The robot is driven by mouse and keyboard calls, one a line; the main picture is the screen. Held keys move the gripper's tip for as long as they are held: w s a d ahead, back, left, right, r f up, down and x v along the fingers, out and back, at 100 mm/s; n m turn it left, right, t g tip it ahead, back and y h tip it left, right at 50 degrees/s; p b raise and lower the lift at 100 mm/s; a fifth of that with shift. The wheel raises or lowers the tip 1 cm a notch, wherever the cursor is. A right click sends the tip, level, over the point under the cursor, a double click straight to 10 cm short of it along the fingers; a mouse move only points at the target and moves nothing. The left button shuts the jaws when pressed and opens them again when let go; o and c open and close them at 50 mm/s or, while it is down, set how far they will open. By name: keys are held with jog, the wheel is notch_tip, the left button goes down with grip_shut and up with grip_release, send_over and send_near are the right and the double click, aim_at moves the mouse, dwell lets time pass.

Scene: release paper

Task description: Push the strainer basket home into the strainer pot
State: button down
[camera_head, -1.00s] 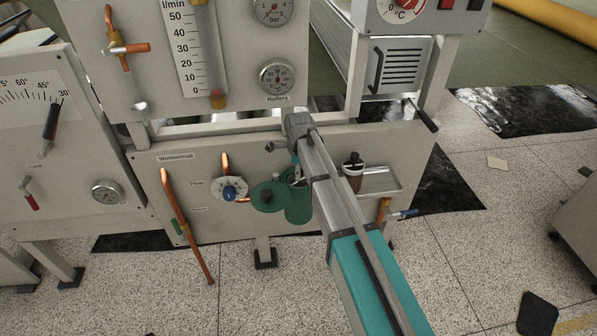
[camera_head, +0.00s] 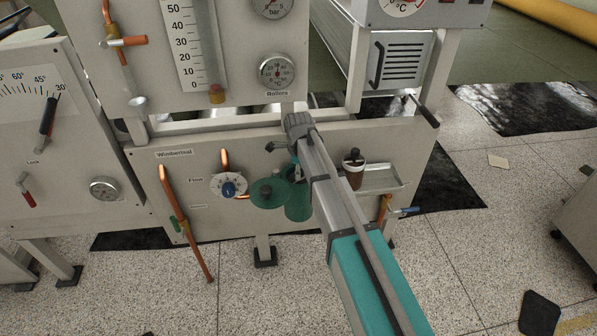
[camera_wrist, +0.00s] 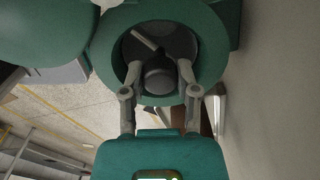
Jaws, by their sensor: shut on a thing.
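The green strainer pot (camera_head: 298,207) is fixed to the front panel. Its round green rim (camera_wrist: 213,45) fills the top of the wrist view. The dark grey strainer basket (camera_wrist: 178,38) sits inside the pot's mouth, with a thin pale bar across it. My gripper (camera_wrist: 159,74) reaches over the near rim, its two fingers closed on either side of a grey rounded part of the basket. How deep the basket sits cannot be told. In the head view my arm hides the basket and most of the pot's mouth.
A round green lid (camera_head: 267,194) stands out just left of the pot. A brown jar with a dark top (camera_head: 354,172) and a metal tray (camera_head: 378,181) are to the right. A dial (camera_head: 229,187) and copper pipe (camera_head: 188,225) are further left.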

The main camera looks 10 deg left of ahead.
jog(key=shift+f+b, duration=1.65)
jog(key=shift+f, duration=0.05)
jog(key=shift+c, duration=1.3)
grip_release()
jog(key=shift+r, duration=0.2)
notch_tip(320, 180, up, 14)
jog(key=p, duration=1.4)
jog(key=shift+f, duration=0.2)
